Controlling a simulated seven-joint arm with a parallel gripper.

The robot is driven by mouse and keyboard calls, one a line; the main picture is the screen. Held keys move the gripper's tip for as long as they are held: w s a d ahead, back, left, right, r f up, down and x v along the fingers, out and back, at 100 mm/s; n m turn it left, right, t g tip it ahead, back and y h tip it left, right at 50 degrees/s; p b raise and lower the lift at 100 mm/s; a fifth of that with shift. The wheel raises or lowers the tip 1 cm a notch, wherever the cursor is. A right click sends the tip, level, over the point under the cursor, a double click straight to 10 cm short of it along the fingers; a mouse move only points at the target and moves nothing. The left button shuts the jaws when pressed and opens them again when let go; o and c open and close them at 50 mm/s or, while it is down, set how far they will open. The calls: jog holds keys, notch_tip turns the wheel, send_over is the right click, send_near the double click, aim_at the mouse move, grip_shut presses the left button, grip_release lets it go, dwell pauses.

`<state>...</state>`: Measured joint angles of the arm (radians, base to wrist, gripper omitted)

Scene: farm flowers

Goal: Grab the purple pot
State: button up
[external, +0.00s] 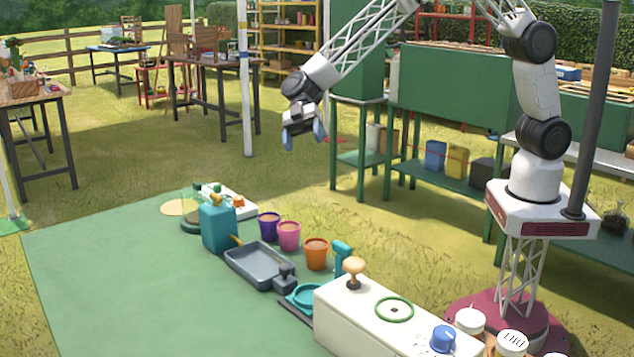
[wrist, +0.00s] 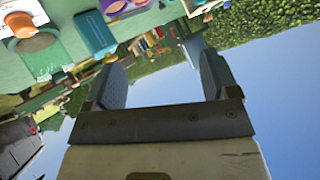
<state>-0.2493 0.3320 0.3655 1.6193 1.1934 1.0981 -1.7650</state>
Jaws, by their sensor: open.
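The purple pot (external: 269,227) stands upright on the green mat (external: 110,270) in the external view, at the left end of a short row of pots. A pink pot (external: 289,236) is close to its right, and an orange pot (external: 316,254) is further right. My gripper (external: 304,136) is raised in the air above and behind the row, well apart from the purple pot. In the wrist view my gripper (wrist: 165,78) has its fingers spread, with nothing between them. I cannot make out the purple pot for certain in the wrist view.
A teal can (external: 218,226) stands left of the purple pot, and a grey tray (external: 262,262) lies in front of it. A white box (external: 345,310) with a knob is at the front right. The mat's left part is clear. Green shelving (external: 450,90) stands behind.

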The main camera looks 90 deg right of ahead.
aim_at(267, 226)
jog(key=w+a+f, duration=0.2)
jog(key=a+f, duration=0.1)
jog(key=f, duration=0.1)
jog(key=w+a+f+n+y, duration=0.1)
jog(key=w+a+f, duration=0.2)
jog(key=w+a+f+n+y, duration=0.1)
jog(key=w+a+f, duration=0.1)
jog(key=a+f, duration=0.1)
jog(key=shift+w+f, duration=0.25)
jog(key=shift+f, duration=0.6)
jog(key=shift+x, duration=1.3)
jog(key=shift+x, duration=2.65)
jog(key=shift+w+f, duration=0.1)
jog(key=shift+c, duration=0.5)
